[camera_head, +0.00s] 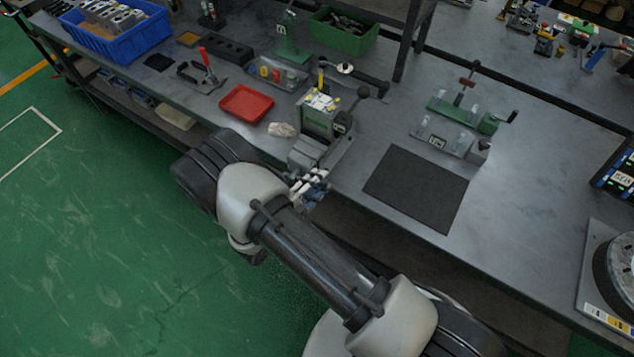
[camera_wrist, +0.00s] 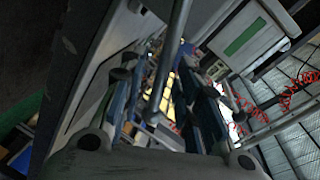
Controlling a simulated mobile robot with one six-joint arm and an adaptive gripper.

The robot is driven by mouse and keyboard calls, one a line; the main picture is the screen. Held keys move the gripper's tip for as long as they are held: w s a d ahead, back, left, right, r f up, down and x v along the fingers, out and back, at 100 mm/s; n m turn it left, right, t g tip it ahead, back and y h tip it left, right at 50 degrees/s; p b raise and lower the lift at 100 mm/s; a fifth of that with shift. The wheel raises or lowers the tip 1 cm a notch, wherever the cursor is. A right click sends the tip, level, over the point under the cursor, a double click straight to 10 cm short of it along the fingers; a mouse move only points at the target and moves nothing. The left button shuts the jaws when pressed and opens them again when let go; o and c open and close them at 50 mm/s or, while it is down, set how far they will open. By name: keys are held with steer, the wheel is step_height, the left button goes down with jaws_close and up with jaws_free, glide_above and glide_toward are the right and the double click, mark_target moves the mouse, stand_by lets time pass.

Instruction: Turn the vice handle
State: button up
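The vice (camera_head: 307,152), a grey block with a green-grey fixture on it, sits at the bench's front edge in the head view. My gripper (camera_head: 312,186), with bluish fingers, is low in front of the vice, close to its front end. In the wrist view a bare metal rod (camera_wrist: 176,55), likely the vice handle, comes down from the top edge between the two fingers of my gripper (camera_wrist: 160,95). The fingers stand apart with a gap around the rod. The picture is dark, and I cannot tell whether either finger touches it. The handle is not clear in the head view.
A red tray (camera_head: 246,103) and a pale glove (camera_head: 281,129) lie left of the vice. A dark mat (camera_head: 416,190) lies to its right, with a green clamp fixture (camera_head: 466,112) behind. A black lever (camera_head: 372,85) stands out behind the vice. Green floor is open at left.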

steer(key=v, duration=1.2)
steer(key=s+d+r+m+g+y, duration=0.1)
steer(key=d+r+m+g, duration=0.5)
steer(key=r+m, duration=0.5)
steer(key=s+d+r+m+g, duration=0.2)
steer(key=d+r+m+g, duration=0.3)
steer(key=d+r+m, duration=0.6)
steer(key=s+d+r+m+t+y, duration=0.1)
steer(key=s+r+m+y, duration=0.3)
steer(key=m, duration=1)
steer(key=s+d+r+m+t+y, duration=0.1)
steer(key=s+r+m+y, duration=0.4)
steer(key=m, duration=0.9)
steer(key=s+t, duration=0.1)
steer(key=s, duration=0.1)
steer(key=shift+s+r+m+t+b, duration=0.2)
steer(key=shift+s+m+t+b, duration=0.1)
steer(key=shift+m+t, duration=0.1)
